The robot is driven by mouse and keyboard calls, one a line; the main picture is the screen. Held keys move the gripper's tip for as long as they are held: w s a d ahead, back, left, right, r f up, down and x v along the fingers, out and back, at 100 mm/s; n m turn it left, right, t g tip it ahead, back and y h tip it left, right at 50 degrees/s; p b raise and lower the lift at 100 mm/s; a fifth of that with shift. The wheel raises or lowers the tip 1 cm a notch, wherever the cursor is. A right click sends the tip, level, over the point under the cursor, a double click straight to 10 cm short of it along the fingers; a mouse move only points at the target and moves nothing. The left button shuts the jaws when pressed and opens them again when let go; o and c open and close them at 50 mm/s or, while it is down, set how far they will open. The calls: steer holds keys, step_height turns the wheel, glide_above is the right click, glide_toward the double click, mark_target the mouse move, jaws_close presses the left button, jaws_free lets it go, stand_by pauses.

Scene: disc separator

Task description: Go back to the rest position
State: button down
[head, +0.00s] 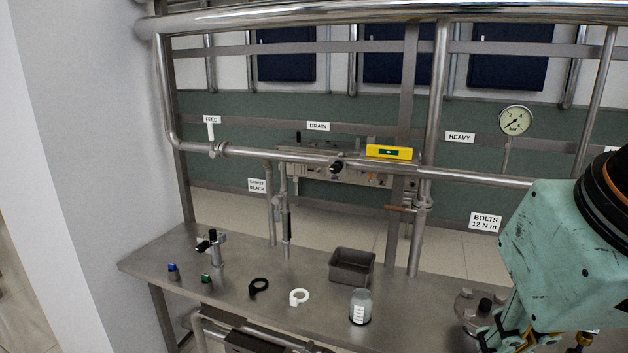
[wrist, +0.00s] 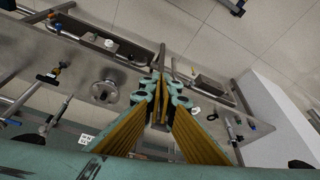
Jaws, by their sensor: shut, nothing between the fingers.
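My gripper (head: 490,338) is at the lower right of the head view, at the end of my turquoise arm, near the right part of the steel bench (head: 235,258). Only part of it shows there. In the wrist view my gripper (wrist: 161,78) has its yellow-lined fingers converging at the middle of the picture. It is shut with nothing between the fingertips. The bench lies beyond and below the fingers. The gripper's exact height above the bench is hard to tell.
A round metal flange (head: 466,304) is close to my gripper. A glass jar (head: 360,307), a steel tray (head: 352,267), a white ring (head: 299,297) and a black ring (head: 259,287) stand on the bench. Pipes (head: 330,160) cross behind it.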

steer(key=shift+s+a+f, duration=0.1)
steer(key=shift+s, duration=0.75)
steer(key=shift+s+a+f, duration=0.1)
steer(key=shift+s, duration=0.75)
